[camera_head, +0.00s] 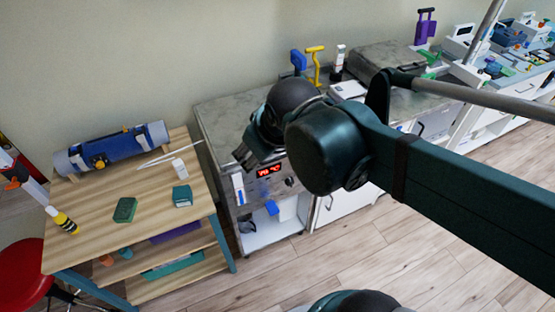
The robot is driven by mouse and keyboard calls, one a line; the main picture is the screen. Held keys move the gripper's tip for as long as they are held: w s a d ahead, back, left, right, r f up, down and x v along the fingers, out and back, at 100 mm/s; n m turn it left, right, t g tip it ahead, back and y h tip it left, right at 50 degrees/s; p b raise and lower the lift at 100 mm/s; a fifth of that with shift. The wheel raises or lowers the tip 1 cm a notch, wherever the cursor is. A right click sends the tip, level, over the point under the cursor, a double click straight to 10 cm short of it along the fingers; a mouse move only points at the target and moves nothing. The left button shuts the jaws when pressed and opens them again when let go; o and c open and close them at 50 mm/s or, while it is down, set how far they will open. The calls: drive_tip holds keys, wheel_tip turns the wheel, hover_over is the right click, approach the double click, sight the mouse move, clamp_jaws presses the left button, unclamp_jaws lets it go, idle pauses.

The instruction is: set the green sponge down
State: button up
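A dark green block (125,209), which looks like the green sponge, lies flat on the light wooden table (95,235) at the left. My arm reaches in from the right, and my gripper (243,156) hangs in front of the grey-topped cabinet, to the right of the wooden table and apart from the block. My gripper is small and dark here and partly hidden by my wrist. I cannot tell whether its fingers are open or shut, and no object shows in them.
On the wooden table are a teal box (182,196), a white item (180,168), a blue roll (110,148) and a yellow-black bottle (62,220). The grey-topped cabinet (222,116) stands close by. A red stool (22,270) is at the left. The table's front middle is clear.

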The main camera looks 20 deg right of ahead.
drive_tip(key=s+d+m, duration=0.1)
drive_tip(key=s+m, duration=0.1)
drive_tip(key=s+d+f+m, duration=0.1)
drive_tip(key=s+d, duration=0.1)
drive_tip(key=shift+s+d+f+m+t, duration=0.1)
drive_tip(key=shift+s+m+t, duration=0.05)
drive_tip(key=shift+m+t, duration=0.25)
